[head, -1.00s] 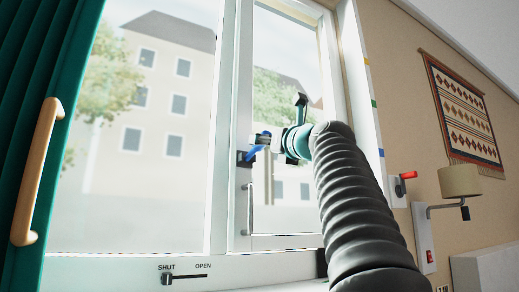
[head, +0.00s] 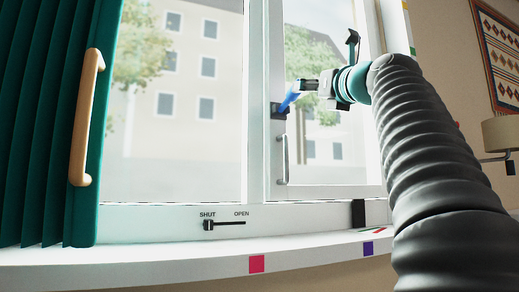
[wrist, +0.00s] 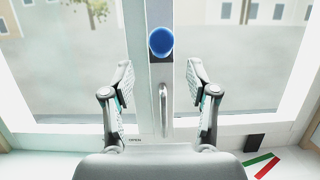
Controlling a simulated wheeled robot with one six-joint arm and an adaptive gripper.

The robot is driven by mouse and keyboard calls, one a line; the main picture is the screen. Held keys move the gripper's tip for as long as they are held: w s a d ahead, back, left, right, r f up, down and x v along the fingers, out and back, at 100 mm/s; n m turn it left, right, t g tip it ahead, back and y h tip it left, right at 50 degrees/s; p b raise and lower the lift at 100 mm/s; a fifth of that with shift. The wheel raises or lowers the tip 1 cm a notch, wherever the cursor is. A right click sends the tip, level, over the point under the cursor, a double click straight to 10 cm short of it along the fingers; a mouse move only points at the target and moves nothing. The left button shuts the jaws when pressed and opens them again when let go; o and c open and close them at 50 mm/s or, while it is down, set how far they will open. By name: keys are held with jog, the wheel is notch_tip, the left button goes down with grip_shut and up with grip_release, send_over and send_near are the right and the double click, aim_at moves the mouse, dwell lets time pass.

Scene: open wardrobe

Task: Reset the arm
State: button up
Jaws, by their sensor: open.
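My gripper (head: 308,87) is raised in front of the window, just right of a blue handle (head: 289,98) on the window frame. In the wrist view my gripper (wrist: 160,68) is open, its two fingers wide apart with nothing held between them. There the blue handle (wrist: 160,41) shows end-on as a round knob, beyond and between the fingertips. I cannot tell how far it is from them. A pale vertical bar handle (wrist: 163,108) shows below it; it also shows in the head view (head: 284,160).
A green curtain (head: 40,120) with a wooden handle (head: 85,118) hangs at the left. A SHUT/OPEN slider (head: 208,225) sits under the window at its SHUT end. The white sill (head: 180,255) bears coloured markers. A lamp (head: 500,134) and wall hanging (head: 500,55) are at the right.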

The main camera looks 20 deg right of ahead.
jog(key=a+f+n+g+p, duration=0.1)
jog(key=a+f+n+g, duration=0.3)
jog(key=f, duration=0.5)
jog(key=a+f+n+g+p, duration=0.1)
jog(key=a+f+n, duration=0.2)
jog(key=f+n, duration=0.55)
jog(key=a+f+n+g+p, duration=0.2)
jog(key=a+f+n+g, duration=0.15)
jog(key=f, duration=0.75)
jog(key=s+a+f+n+g+p, duration=0.1)
jog(key=s+a+f+n+g, duration=0.1)
jog(key=s+f+n, duration=0.4)
jog(key=s+a+f+n+g, duration=0.2)
jog(key=s+f+n, duration=0.4)
jog(key=f, duration=1)
jog(key=s+a+f+n+g+p, duration=0.1)
jog(key=s+a+f+n+g, duration=0.1)
jog(key=s+f+n, duration=0.4)
notch_tip(320, 180, down, 6)
jog(key=shift+s+a+r+n+g+h+p, duration=0.15)
jog(key=shift+s+n+g+h+p, duration=0.25)
jog(key=shift+n+g, duration=0.35)
